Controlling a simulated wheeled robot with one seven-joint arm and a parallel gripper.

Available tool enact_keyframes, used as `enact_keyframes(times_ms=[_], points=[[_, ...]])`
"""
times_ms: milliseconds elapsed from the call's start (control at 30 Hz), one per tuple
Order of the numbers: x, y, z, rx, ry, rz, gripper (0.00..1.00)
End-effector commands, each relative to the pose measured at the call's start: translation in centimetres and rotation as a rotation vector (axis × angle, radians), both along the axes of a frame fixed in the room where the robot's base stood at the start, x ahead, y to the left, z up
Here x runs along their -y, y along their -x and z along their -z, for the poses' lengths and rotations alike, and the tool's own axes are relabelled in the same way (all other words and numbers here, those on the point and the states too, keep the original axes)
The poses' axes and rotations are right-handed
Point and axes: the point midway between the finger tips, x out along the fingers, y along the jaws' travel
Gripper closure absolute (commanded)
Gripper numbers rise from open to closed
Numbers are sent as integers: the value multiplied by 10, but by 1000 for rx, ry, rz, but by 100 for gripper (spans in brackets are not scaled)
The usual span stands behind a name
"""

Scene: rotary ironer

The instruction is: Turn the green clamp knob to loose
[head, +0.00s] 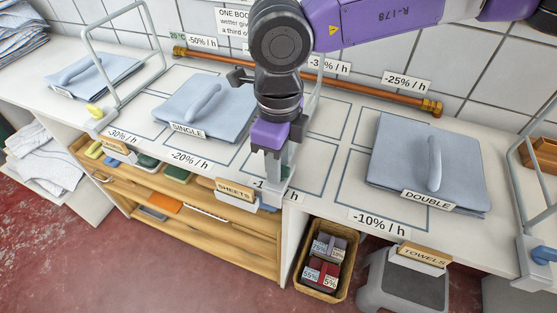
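My gripper (274,172) reaches down at the front edge of the counter, near the middle of the picture. It covers the front of a middle wire frame (319,75), which shows only in part behind my arm. I see no green clamp knob; that spot is hidden by my gripper and wrist. Whether my fingers are open, shut or touching anything cannot be made out. A yellow knob (94,111) sits at the foot of the left wire frame (117,12). A blue knob (544,254) sits at the foot of the right wire frame (513,165).
Folded blue pads marked SINGLE (212,105) and DOUBLE (428,165) lie on the white counter (345,205). A copper pipe (350,91) runs along the tiled wall. Below are wooden shelves (235,240), a basket of weights (318,291) and a grey stool (405,285).

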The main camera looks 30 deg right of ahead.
Motion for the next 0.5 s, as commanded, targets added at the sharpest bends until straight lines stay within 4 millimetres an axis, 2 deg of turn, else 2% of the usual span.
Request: enact_keyframes(times_ms=[267,433,500], points=[[0,0,2,1,1,0,66],[0,0,2,1,1,0,98],[0,0,2,0,0,0,100]])
